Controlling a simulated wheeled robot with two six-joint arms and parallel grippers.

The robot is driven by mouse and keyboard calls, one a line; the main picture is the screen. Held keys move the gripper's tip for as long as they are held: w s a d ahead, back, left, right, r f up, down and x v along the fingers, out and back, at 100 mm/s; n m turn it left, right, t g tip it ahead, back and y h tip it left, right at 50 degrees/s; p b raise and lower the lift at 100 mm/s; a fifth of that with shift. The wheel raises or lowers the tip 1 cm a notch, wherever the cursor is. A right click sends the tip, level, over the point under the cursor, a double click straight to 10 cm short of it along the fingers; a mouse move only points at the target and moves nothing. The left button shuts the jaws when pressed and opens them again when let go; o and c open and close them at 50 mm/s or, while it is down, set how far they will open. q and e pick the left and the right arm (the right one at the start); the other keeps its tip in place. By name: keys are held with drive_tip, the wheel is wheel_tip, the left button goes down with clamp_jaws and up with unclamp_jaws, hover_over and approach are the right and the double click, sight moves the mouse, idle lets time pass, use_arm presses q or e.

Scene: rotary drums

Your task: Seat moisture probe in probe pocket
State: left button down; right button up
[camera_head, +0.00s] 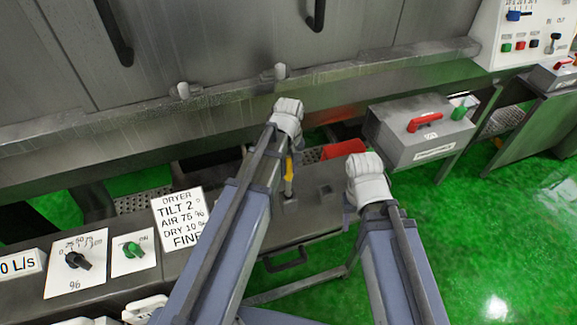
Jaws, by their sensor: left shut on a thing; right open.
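A slim probe with a yellow upper part (289,168) stands roughly upright beside my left forearm, which hides part of it. My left gripper (287,149) is shut on the probe's top; its fingers are mostly hidden behind my own arm. The probe's grey lower end is at a small grey block (290,206) on the metal bench top; I cannot tell whether this is the probe pocket or whether the tip is inside. My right gripper (349,213) is open and empty, low over the bench's right edge, mostly hidden under its white wrist.
A red tray (344,149) lies behind the probe. A grey box with a red handle (426,124) stands to the right. A dryer sign (180,217), a black knob (77,260) and a green switch (133,250) are at left. Green floor is open at right.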

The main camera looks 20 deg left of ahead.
sight(289, 183)
use_arm(q)
drive_tip(key=shift+f+b, duration=2.4)
drive_tip(key=shift+f, duration=0.3)
use_arm(e)
drive_tip(key=shift+f, duration=2.7)
use_arm(q)
drive_tip(key=shift+f+b, duration=1.55)
use_arm(e)
drive_tip(key=shift+f, duration=1.5)
use_arm(q)
drive_tip(key=c, duration=0.5)
unclamp_jaws()
drive_tip(key=shift+r, duration=0.1)
wheel_tip(289, 183, up, 8)
drive_tip(key=p, duration=0.8)
use_arm(e)
wheel_tip(289, 183, up, 8)
use_arm(q)
drive_tip(key=shift+f, duration=0.2)
use_arm(e)
drive_tip(key=shift+f, duration=0.15)
